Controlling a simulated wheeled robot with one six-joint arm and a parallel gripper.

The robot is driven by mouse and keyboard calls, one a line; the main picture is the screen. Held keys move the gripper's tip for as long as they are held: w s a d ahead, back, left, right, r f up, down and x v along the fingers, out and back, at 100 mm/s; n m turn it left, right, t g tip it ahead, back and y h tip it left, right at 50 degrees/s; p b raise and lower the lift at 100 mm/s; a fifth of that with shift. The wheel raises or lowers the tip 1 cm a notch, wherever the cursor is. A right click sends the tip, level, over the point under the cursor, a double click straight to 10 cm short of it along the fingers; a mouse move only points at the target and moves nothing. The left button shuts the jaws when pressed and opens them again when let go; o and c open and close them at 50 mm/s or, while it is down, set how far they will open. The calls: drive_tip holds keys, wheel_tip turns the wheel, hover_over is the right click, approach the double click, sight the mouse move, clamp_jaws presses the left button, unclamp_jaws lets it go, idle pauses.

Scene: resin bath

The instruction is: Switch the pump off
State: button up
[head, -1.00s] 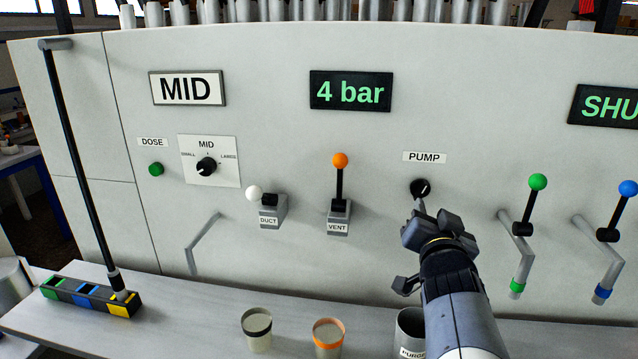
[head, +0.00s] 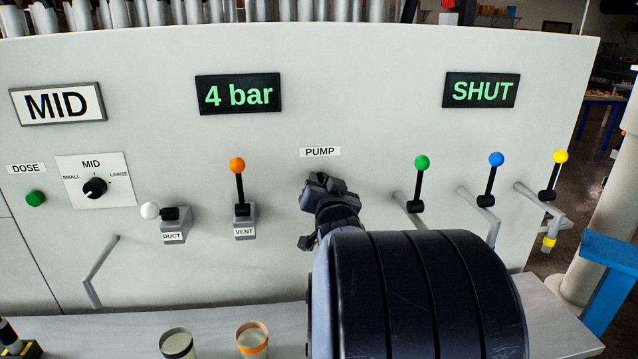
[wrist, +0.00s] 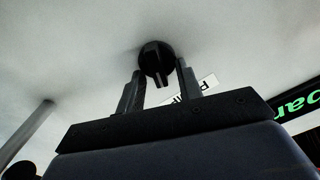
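The black round pump knob (wrist: 155,60) with its raised grip bar shows in the wrist view, on the pale panel. The two fingers of my gripper (wrist: 160,82) stand apart, one to each side of the knob's lower part in that view. I cannot tell whether they touch it. In the head view my gripper (head: 327,184) is right at the panel under the PUMP label (head: 320,152) and hides the knob. The label also shows partly in the wrist view (wrist: 198,90), behind a finger.
A display (head: 238,94) reads 4 bar and another (head: 481,90) reads SHUT. The orange-tipped vent lever (head: 239,188) stands left of my gripper; green (head: 419,185), blue (head: 491,182) and yellow (head: 555,177) levers stand right. Two cups (head: 177,344) (head: 252,339) are on the ledge below.

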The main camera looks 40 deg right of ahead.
clamp_jaws()
drive_tip(key=shift+f, duration=0.1)
idle(0.3)
drive_tip(key=shift+w+a+n+b, duration=0.1)
drive_tip(key=shift+a+n+b, duration=0.1)
drive_tip(key=shift+n+b, duration=2.25)
drive_tip(key=shift+m, duration=0.25)
unclamp_jaws()
